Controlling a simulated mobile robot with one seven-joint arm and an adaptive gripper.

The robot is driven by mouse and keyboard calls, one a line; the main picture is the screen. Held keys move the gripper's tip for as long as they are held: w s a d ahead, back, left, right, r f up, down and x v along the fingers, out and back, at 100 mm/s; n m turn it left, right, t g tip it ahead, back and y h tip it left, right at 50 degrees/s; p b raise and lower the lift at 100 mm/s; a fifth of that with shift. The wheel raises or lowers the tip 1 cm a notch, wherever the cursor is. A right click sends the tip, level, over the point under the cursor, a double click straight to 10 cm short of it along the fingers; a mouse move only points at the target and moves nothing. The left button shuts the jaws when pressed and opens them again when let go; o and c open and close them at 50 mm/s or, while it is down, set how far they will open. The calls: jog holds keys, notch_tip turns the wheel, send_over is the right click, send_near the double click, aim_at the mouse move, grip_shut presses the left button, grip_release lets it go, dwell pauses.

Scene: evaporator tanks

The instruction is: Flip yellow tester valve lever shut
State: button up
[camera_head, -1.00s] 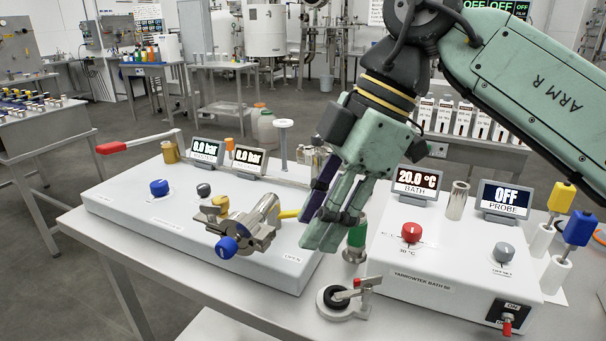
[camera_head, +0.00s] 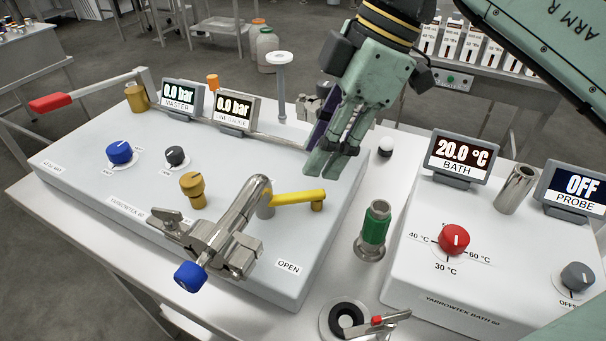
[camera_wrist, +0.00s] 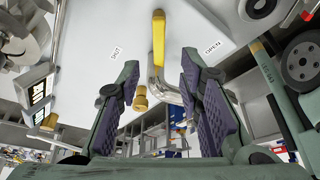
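The yellow lever (camera_head: 296,197) sits on the silver valve body (camera_head: 238,225) on the white tester panel and points right in the head view. The OPEN label (camera_head: 288,267) is on the panel in front of it. In the wrist view the lever (camera_wrist: 158,42) lies between the SHUT label (camera_wrist: 115,53) and the OPEN label (camera_wrist: 213,47). My gripper (camera_head: 331,165) hangs behind the lever's free end in the head view, apparently apart from it. In the wrist view my fingers (camera_wrist: 160,80) are spread with nothing between the pads.
A blue-capped fitting (camera_head: 190,276) juts from the valve's front. A yellow knob (camera_head: 192,188) stands left of it. A green-banded connector (camera_head: 375,228) stands right of the panel, before the bath unit (camera_head: 470,285). Gauge displays (camera_head: 235,108) and a white post (camera_head: 280,85) stand behind.

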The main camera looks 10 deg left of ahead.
aim_at(297, 195)
jog(key=x, duration=0.6)
jog(key=shift+a+f+p, duration=0.25)
jog(key=shift+f+p, duration=0.1)
jog(key=shift+c, duration=0.5)
grip_shut()
